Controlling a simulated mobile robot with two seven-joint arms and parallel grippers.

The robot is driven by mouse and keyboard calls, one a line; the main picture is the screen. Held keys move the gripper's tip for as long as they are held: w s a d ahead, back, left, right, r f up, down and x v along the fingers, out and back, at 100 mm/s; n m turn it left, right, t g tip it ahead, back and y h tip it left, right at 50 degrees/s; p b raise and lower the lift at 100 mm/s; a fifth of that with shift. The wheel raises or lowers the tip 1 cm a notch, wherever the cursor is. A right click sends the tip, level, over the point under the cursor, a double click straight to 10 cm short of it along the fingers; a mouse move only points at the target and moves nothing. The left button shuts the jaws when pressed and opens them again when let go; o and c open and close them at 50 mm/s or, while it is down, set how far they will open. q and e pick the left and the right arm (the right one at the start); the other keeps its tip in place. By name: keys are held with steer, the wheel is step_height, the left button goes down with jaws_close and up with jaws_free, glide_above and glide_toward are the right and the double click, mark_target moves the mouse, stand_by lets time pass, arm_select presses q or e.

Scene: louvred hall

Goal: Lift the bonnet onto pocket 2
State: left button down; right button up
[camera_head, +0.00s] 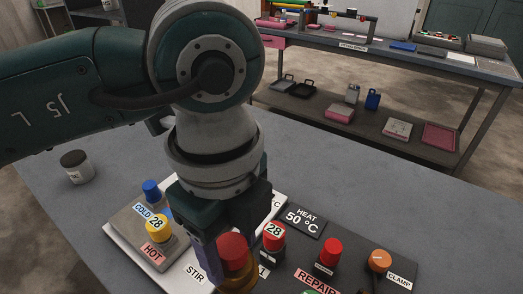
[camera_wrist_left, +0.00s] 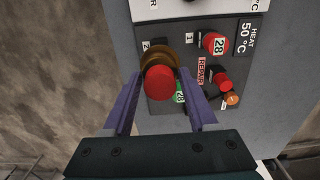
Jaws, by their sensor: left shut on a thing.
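The bonnet, a red cap over a brownish-amber body, is between the fingers of my left gripper (camera_head: 232,262). In the head view its red top (camera_head: 234,248) shows below the wrist. In the left wrist view the red top (camera_wrist_left: 159,86) is between the purple fingers, with the brown part (camera_wrist_left: 158,55) beyond it. The gripper is shut on it. The brown part appears over the dark panel (camera_wrist_left: 165,108), beside the label 2 (camera_wrist_left: 146,45). The pocket itself is hidden, and I cannot tell whether the bonnet touches the panel. My right gripper is not in view.
Close to the right are a red knob marked 28 (camera_head: 273,237), another red knob (camera_head: 330,253) and an orange clamp knob (camera_head: 379,261). A blue knob (camera_head: 151,190) and a yellow knob (camera_head: 157,228) stand left. A jar (camera_head: 76,167) stands on the grey bench.

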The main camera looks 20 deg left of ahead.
mark_target(237, 275)
arm_select(q)
step_height(237, 275, down, 6)
steer(key=b, duration=0.4)
steer(key=shift+d+r+b, duration=0.15)
steer(key=shift+r+b, duration=0.1)
steer(key=shift+b, duration=0.1)
steer(key=shift+f+b, duration=0.7)
steer(key=shift+f, duration=0.3)
steer(key=shift+r, duration=0.2)
steer(key=shift+r+p, duration=0.25)
steer(key=shift+p, duration=0.3)
steer(key=shift+f, duration=0.25)
steer(key=shift+f+b, duration=0.75)
steer(key=shift+b, duration=0.05)
